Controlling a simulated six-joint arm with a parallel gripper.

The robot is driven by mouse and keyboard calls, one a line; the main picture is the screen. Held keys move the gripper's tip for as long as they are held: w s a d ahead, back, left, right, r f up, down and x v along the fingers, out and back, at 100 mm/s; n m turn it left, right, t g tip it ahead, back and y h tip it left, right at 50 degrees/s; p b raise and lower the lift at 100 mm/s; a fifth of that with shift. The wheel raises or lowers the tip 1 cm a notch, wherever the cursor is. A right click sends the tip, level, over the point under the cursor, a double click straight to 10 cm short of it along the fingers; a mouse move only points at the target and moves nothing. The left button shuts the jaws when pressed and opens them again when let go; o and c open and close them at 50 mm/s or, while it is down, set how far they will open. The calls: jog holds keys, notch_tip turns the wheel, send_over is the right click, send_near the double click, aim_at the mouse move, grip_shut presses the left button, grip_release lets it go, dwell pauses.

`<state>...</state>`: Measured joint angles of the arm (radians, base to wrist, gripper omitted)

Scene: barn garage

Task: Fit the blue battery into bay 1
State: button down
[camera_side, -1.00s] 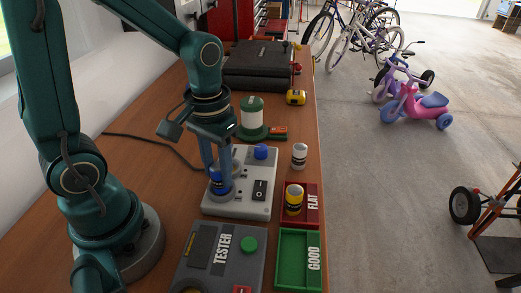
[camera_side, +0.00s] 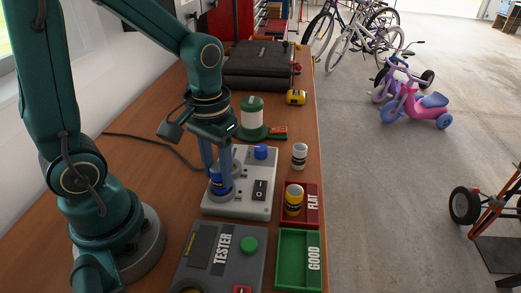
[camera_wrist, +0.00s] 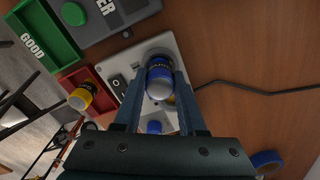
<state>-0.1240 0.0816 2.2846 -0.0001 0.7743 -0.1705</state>
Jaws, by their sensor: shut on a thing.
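My gripper (camera_side: 220,170) is shut on a blue battery (camera_side: 216,181), which also shows between the fingers in the wrist view (camera_wrist: 159,76). The battery is at the left side of the light grey bay unit (camera_side: 230,208), over or in a round holder there. I cannot tell how deep it sits or which bay number this is. A second blue-topped battery (camera_side: 261,152) stands at the unit's far right and also shows between the fingers in the wrist view (camera_wrist: 154,127). A dark switch (camera_side: 259,190) is on the unit's near right.
A yellow battery (camera_side: 294,200) stands in the red FLAT tray (camera_side: 312,214). The green GOOD tray (camera_side: 315,281) and the grey tester (camera_side: 198,268) are nearer. A white-topped battery (camera_side: 299,155) stands right of the unit. A green-and-white spool (camera_side: 252,115) is behind.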

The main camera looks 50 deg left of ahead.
aim_at(218, 167)
jog(key=shift+f, duration=0.55)
jog(key=c, duration=0.8)
grip_release()
jog(key=shift+o, duration=0.2)
jog(key=shift+r, duration=0.15)
jog(key=shift+r, duration=5.4)
